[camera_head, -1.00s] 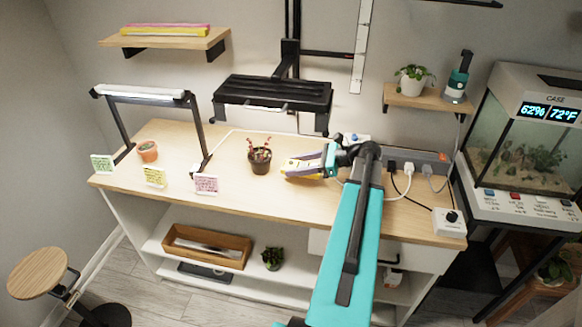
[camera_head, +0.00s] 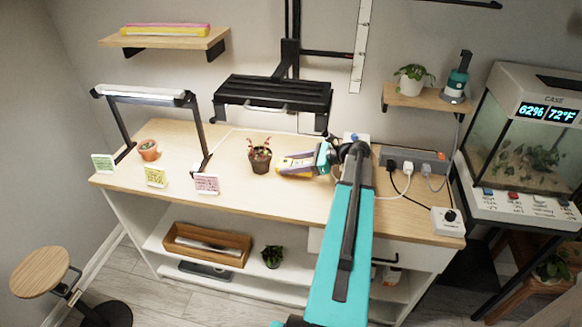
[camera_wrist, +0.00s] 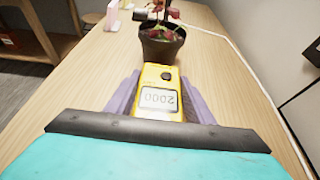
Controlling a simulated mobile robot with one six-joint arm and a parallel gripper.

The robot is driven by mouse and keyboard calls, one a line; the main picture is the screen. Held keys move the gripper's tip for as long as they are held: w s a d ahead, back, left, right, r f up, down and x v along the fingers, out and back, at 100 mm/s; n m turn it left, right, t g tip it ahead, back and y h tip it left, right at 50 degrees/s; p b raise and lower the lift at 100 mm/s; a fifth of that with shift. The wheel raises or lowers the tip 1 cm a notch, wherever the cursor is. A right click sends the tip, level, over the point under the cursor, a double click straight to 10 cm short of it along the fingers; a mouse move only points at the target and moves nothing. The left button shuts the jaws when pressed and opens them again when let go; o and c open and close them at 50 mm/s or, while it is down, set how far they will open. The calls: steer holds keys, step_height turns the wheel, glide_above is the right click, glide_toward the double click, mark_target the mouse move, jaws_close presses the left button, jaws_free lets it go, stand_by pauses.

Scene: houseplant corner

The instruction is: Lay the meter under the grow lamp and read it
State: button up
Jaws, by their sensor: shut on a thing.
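The yellow meter (camera_head: 285,169) is held by my gripper (camera_head: 297,163) at the middle of the bench, just right of a dark pot with a reddish plant. In the wrist view the meter (camera_wrist: 160,90) lies between the purple fingers, its display facing the camera with upside-down digits, perhaps 2000. My gripper is shut on it. I cannot tell whether its underside touches the bench. A black slatted lamp (camera_head: 272,95) hangs above and behind the pot. A white bar lamp (camera_head: 145,92) on black legs stands at the left. Which one is the grow lamp is not marked.
The dark pot (camera_head: 259,164) stands close ahead of the meter; it also shows in the wrist view (camera_wrist: 160,50). A terracotta pot (camera_head: 148,151) and cards (camera_head: 206,184) are at left. A power strip (camera_head: 412,158) and cables lie right. The bench front (camera_head: 270,200) is clear.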

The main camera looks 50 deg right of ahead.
steer(key=shift+f, duration=0.8)
steer(key=o, duration=1.2)
steer(key=shift+f, duration=0.1)
steer(key=shift+c, duration=0.2)
steer(key=shift+s+d, duration=0.1)
steer(key=shift+s, duration=0.05)
steer(key=b+v, duration=0.1)
steer(key=v, duration=0.9)
steer(key=shift+r+b, duration=0.25)
steer(key=shift+b, duration=0.1)
steer(key=shift+v, duration=0.75)
